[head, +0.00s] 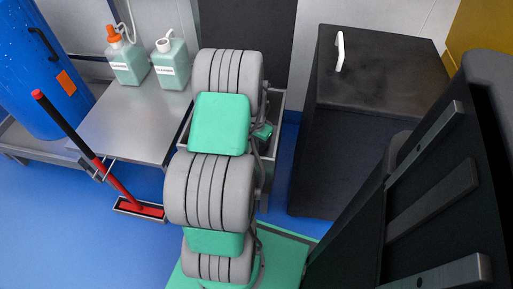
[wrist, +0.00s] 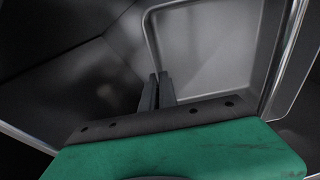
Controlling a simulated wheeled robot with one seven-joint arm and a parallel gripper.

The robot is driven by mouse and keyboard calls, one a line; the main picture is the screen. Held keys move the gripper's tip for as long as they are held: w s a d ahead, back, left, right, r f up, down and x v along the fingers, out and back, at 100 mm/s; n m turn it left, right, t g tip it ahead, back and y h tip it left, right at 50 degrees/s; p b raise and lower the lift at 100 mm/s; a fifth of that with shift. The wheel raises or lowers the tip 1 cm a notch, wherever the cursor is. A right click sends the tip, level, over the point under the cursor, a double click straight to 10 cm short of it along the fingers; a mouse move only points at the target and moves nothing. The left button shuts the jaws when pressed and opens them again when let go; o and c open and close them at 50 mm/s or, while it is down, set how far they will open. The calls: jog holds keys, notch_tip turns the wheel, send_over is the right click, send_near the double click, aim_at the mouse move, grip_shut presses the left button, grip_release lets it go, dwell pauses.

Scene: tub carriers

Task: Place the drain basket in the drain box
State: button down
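My arm reaches to a steel box (head: 275,160), probably the drain box, and covers much of it in the head view. My gripper is hidden behind my arm there. In the wrist view my gripper (wrist: 157,77) has its two dark fingers close together, with a narrow gap. A light grey panel with a rounded, raised edge (wrist: 205,50) lies beyond the fingers. Its edge passes at the fingertips. I cannot tell whether this is the drain basket or part of the box, or whether the fingers hold anything. No drain basket is clearly recognisable in the head view.
A black cabinet (head: 370,80) with a white handle stands right of the box. A steel table (head: 125,125) with two green-filled bottles stands left. A red-handled squeegee (head: 115,180) leans there, near a blue drum (head: 40,70). Blue floor (head: 75,230) is clear at the lower left.

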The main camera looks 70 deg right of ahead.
jog(key=shift+d+f, duration=0.1)
jog(key=shift+f, duration=0.5)
jog(key=shift+f, duration=0.15)
jog(key=c, duration=1.7)
grip_release()
